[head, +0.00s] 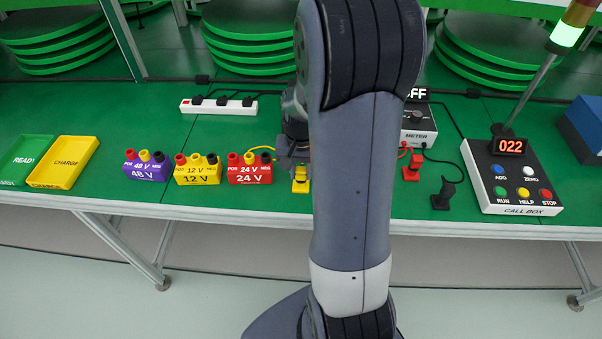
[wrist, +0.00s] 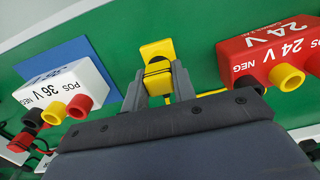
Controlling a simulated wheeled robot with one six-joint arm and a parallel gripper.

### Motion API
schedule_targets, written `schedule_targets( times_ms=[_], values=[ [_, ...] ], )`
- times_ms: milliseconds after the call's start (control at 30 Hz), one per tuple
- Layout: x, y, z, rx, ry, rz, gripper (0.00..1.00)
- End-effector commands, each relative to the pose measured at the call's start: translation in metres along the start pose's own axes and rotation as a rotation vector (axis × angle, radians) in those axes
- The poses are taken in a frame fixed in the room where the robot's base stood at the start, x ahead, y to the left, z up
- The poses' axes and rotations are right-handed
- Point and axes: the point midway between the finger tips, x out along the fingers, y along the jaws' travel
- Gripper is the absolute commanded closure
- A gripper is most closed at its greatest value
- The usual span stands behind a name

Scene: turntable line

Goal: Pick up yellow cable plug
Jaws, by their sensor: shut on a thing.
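The yellow cable plug (head: 300,182) shows in the head view at the left edge of my arm, near the front of the green table. My gripper (head: 299,165) is directly at it. In the wrist view the yellow plug (wrist: 158,70) sits between the two grey fingers of my gripper (wrist: 158,88), which are shut on it. A dark band crosses the plug there. I cannot tell whether its base still touches the table. A yellow cable (head: 262,148) runs to the left behind the plug in the head view.
The red 24 V block (head: 249,172) stands just left of the plug, with the yellow 12 V (head: 197,173) and purple 48 V (head: 146,170) blocks beyond. The white 36 V block (wrist: 68,90) shows in the wrist view. A red plug (head: 412,168) and a black plug (head: 443,196) stand right of my arm.

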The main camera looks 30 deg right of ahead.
Motion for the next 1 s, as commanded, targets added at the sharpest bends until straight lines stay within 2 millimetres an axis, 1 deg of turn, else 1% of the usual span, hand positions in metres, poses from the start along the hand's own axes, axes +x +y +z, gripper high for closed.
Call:
schedule_targets(
  times_ms=[167, 267, 367, 600, 700, 833, 1000],
  values=[
    [-0.001, 0.000, 0.000, 0.000, 0.001, 0.000, 0.93],
    [-0.006, 0.000, -0.001, 0.000, 0.002, -0.001, 0.93],
    [-0.020, 0.000, -0.001, 0.000, 0.005, -0.001, 0.93],
    [-0.070, 0.000, -0.001, 0.000, 0.006, -0.002, 0.93],
    [-0.085, 0.000, -0.001, 0.000, 0.003, -0.001, 0.93],
    [-0.097, 0.000, -0.001, 0.000, 0.002, -0.001, 0.93],
    [-0.101, 0.000, 0.000, 0.000, 0.000, 0.000, 0.93]
  ],
)
